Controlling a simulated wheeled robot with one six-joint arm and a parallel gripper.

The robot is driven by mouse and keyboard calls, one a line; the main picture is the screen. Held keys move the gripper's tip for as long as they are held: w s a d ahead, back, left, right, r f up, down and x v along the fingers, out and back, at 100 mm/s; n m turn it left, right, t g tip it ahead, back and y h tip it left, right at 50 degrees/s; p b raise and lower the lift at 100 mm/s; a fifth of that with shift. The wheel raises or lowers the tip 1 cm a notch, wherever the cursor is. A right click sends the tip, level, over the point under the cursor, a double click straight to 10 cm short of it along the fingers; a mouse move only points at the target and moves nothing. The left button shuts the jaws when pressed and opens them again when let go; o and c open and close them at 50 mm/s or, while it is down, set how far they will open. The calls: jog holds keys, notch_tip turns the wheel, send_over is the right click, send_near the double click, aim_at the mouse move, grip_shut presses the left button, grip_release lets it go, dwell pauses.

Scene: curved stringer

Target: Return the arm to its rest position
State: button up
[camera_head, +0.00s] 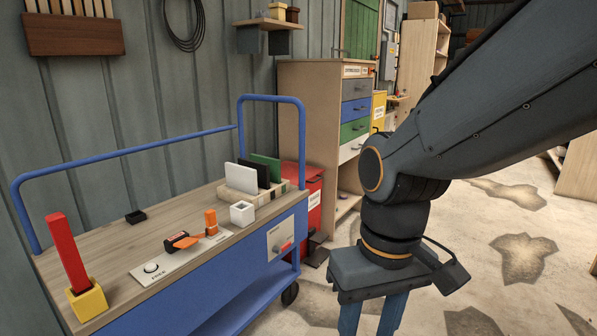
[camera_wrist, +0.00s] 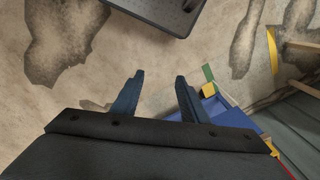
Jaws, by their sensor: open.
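My gripper (camera_wrist: 157,98) is open and empty in the wrist view, with its two blue fingers apart over the bare stained floor. In the head view my gripper (camera_head: 372,318) points down at the lower middle, right of the blue cart. Its fingertips are cut off by the bottom edge there. My dark arm comes in from the upper right and bends down at the wrist. The gripper is apart from the cart and touches nothing that I can see.
A blue cart with a wooden top (camera_head: 105,248) stands at left, holding a red bar (camera_head: 67,252) in a yellow block, a white cube (camera_head: 242,213) and upright panels (camera_head: 241,182). A drawer cabinet (camera_head: 322,128) stands behind. The floor (camera_head: 480,255) at right is mostly clear.

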jog(key=d+r+m+p, duration=0.3)
jog(key=d+r+p, duration=0.6)
jog(key=p, duration=0.9)
notch_tip(320, 180, up, 2)
jog(key=shift+w+d+h+p, duration=0.25)
jog(key=shift+d+h+p, duration=0.05)
jog(key=shift+p, duration=0.1)
jog(key=shift+c, duration=1.1)
jog(key=shift+a, duration=0.1)
